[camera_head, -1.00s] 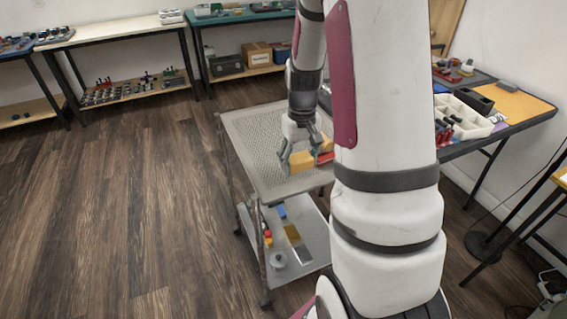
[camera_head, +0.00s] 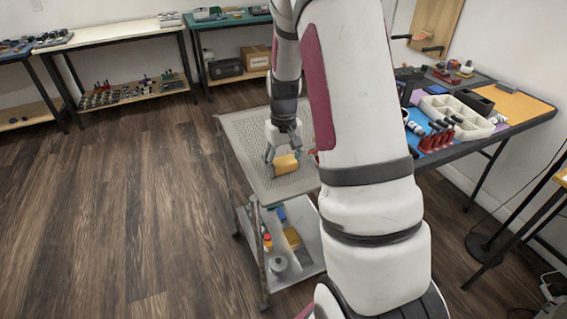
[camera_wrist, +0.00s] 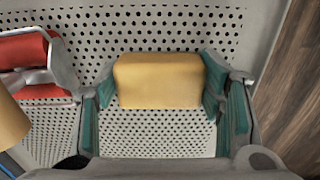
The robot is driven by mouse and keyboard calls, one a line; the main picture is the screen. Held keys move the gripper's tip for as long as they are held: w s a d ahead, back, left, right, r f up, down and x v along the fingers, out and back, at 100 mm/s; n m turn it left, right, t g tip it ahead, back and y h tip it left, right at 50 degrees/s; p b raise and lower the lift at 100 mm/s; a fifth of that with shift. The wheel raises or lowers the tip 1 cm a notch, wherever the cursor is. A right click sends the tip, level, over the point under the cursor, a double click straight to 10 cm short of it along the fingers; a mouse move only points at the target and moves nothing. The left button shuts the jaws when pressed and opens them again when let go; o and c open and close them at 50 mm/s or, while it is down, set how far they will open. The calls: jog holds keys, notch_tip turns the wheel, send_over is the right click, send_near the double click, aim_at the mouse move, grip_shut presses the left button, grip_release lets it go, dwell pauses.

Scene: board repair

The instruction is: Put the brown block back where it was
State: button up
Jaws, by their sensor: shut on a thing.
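The brown block (camera_head: 286,165), tan-yellow in these pictures, is between the fingers of my gripper (camera_head: 282,158) over the perforated top of the grey cart (camera_head: 242,132). In the wrist view the block (camera_wrist: 160,80) lies crosswise between the green-padded fingers, and my gripper (camera_wrist: 160,95) is shut on it. Perforated metal shows around and below the block. I cannot tell whether the block touches the cart top or hangs just above it.
In the wrist view a red object (camera_wrist: 22,50) with a grey part lies left of the gripper, and a tan object (camera_wrist: 10,122) shows at the left edge. The cart's lower shelf (camera_head: 305,255) holds small items. A workbench (camera_head: 530,105) with trays stands right.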

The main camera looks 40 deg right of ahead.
jog(key=shift+f, duration=0.2)
jog(key=o, duration=1.2)
